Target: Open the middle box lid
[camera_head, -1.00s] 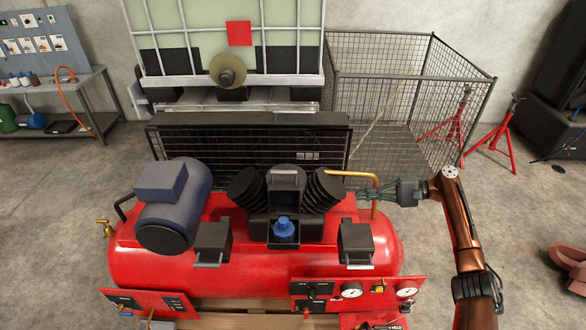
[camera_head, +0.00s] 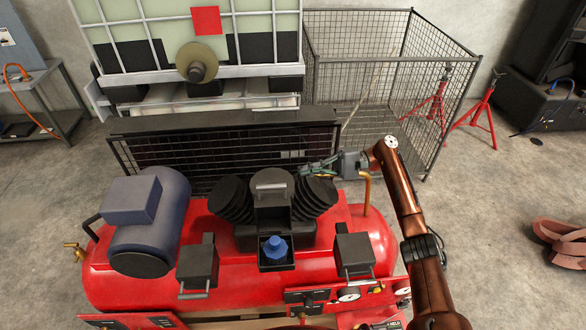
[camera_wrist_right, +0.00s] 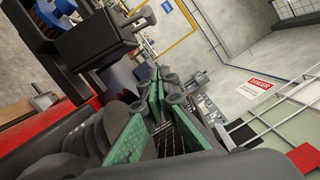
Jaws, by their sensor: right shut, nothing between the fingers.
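The middle box (camera_head: 277,264) sits at the front centre of the red compressor, with a blue part (camera_head: 275,247) visible inside it. Its dark lid (camera_head: 271,199) stands raised behind the opening, its grey handle (camera_head: 271,186) at the top. My right gripper (camera_head: 306,168) is shut and empty, behind and right of the lid, above the black ribbed cylinder, apart from the handle in the picture. Its green-padded fingers (camera_wrist_right: 158,88) also show in the right wrist view. My left gripper is out of view.
Two dark boxes with lids down flank the middle one, the left box (camera_head: 197,266) and the right box (camera_head: 354,255). A blue-grey motor (camera_head: 140,220) is at left, a copper pipe (camera_head: 367,192) at right. A black mesh guard (camera_head: 180,155) stands behind.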

